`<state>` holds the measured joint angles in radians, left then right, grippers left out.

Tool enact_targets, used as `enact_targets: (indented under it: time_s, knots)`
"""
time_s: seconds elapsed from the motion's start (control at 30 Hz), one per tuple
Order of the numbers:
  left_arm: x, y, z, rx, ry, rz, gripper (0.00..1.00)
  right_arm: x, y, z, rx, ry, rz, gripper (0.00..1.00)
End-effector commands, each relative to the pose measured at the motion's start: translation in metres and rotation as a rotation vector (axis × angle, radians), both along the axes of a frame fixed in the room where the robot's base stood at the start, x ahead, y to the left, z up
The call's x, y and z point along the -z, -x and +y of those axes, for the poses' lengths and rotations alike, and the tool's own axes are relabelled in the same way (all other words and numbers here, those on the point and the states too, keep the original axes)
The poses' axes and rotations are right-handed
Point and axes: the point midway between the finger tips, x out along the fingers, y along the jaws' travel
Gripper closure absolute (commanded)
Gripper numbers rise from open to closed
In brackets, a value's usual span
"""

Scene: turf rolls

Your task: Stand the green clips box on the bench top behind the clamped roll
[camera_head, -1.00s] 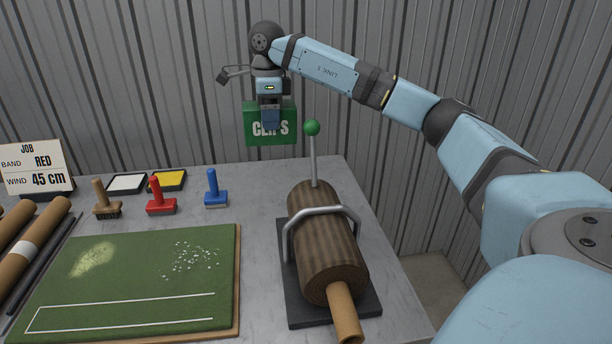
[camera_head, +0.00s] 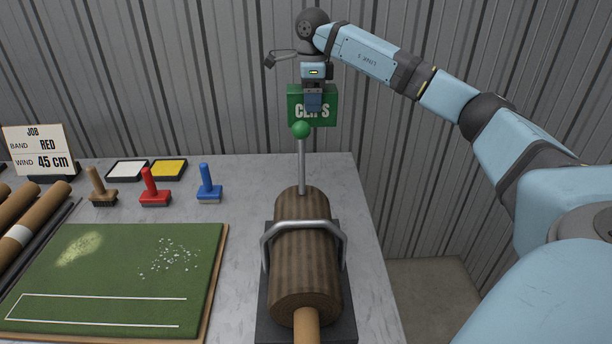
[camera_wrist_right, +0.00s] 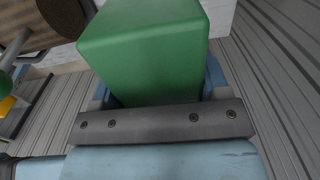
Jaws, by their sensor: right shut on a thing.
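The green clips box (camera_head: 326,107) hangs upright in the air behind the bench's clamped roll. My right gripper (camera_head: 314,102) is shut on it, with a finger across the front of its lettering. In the right wrist view the box (camera_wrist_right: 145,45) fills the space between the fingers. The clamped roll (camera_head: 306,250) lies under a metal hoop on a dark base. The bench top (camera_head: 245,240) has bare surface behind the roll, below the box. My left gripper is not in view.
The clamp's upright lever with its green knob (camera_head: 301,130) stands just in front of the box. The corrugated wall (camera_head: 200,80) is close behind.

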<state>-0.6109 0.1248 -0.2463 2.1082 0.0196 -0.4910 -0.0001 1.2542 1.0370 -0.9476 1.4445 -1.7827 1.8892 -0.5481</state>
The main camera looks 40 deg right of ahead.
Motion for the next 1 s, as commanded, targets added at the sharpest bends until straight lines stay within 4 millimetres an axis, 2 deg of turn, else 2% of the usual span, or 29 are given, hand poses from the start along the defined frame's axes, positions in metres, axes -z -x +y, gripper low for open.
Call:
enact_targets:
  time_s: [0.17,0.5,0.6,0.7,1.0]
  knots:
    - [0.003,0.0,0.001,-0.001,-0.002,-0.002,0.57,0.023,0.0,-0.001,0.001,0.001,0.003,0.66]
    - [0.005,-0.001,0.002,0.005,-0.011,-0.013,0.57,0.113,0.001,-0.001,0.001,0.0,0.004,0.66]
    - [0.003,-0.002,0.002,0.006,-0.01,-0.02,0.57,0.135,0.001,-0.001,0.001,0.001,0.003,0.66]
    - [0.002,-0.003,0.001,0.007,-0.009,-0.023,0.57,0.149,0.0,0.0,0.001,0.001,0.001,0.66]
    - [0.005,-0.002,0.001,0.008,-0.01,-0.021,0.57,0.174,0.001,0.0,0.001,0.0,0.003,0.66]
